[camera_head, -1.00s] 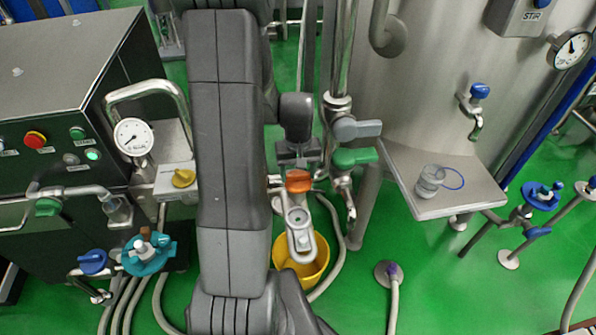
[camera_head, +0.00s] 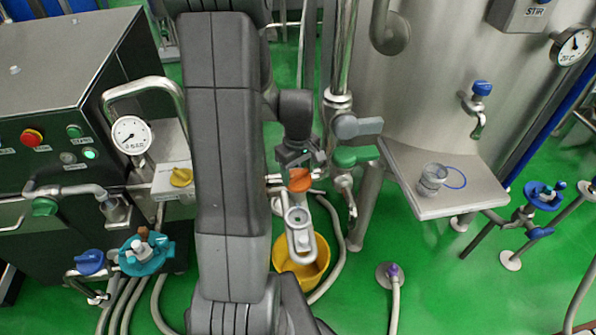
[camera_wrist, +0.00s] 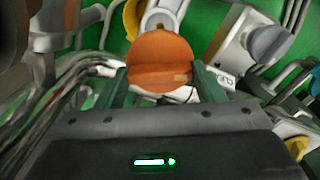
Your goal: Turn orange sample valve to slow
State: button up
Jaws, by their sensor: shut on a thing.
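The orange sample valve handle (camera_head: 300,180) sits above a metal spout piece in the middle of the head view. In the wrist view the orange handle (camera_wrist: 160,62) is between the two dark green fingers of my gripper (camera_wrist: 163,80). My gripper (camera_head: 300,163) reaches down onto the handle from above and is shut on it. The handle looks slightly turned. Any slow marking around the valve is not readable.
A yellow bucket (camera_head: 302,262) stands on the green floor under the spout. A green-handled valve (camera_head: 356,156) and a grey-handled valve (camera_head: 358,126) are close on the right. A steel shelf (camera_head: 470,198) holds a glass beaker (camera_head: 432,180).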

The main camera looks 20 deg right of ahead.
aim_at(298, 173)
jog(key=shift+n, duration=0.3)
jog(key=o, duration=1)
jog(key=shift+r, duration=0.1)
notch_tip(298, 173, up, 14)
jog(key=shift+f, duration=0.2)
